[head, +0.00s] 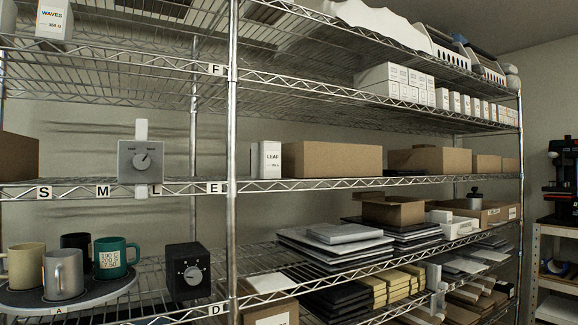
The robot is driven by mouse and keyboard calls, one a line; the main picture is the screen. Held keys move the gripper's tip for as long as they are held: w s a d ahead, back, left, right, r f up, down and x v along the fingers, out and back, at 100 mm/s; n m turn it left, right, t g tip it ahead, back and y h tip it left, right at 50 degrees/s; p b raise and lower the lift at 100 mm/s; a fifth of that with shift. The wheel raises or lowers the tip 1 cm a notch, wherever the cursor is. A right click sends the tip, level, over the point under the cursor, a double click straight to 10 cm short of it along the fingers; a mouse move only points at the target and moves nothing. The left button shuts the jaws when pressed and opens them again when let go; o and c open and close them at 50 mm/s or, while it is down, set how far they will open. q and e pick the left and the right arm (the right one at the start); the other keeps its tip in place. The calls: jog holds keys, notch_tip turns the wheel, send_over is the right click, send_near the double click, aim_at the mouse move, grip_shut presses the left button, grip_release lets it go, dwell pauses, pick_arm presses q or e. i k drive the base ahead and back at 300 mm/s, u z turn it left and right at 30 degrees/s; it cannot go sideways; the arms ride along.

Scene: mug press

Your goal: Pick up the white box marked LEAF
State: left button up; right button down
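The white box marked LEAF (266,160) stands upright on the middle wire shelf, just right of the metal post and the E label. A brown cardboard box (332,160) stands close on its right. Neither of my grippers shows in the head view.
The shelf post (233,130) rises just left of the LEAF box. A grey dial box (141,161) sits at the same shelf's front edge, left of the post. Mugs stand on a round tray (110,290) at lower left, near a black dial box (188,271). A WAVES box (54,18) stands above.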

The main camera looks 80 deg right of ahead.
aim_at(266, 155)
jog(key=z, duration=1.3)
jog(key=i, duration=0.85)
jog(key=z, duration=0.4)
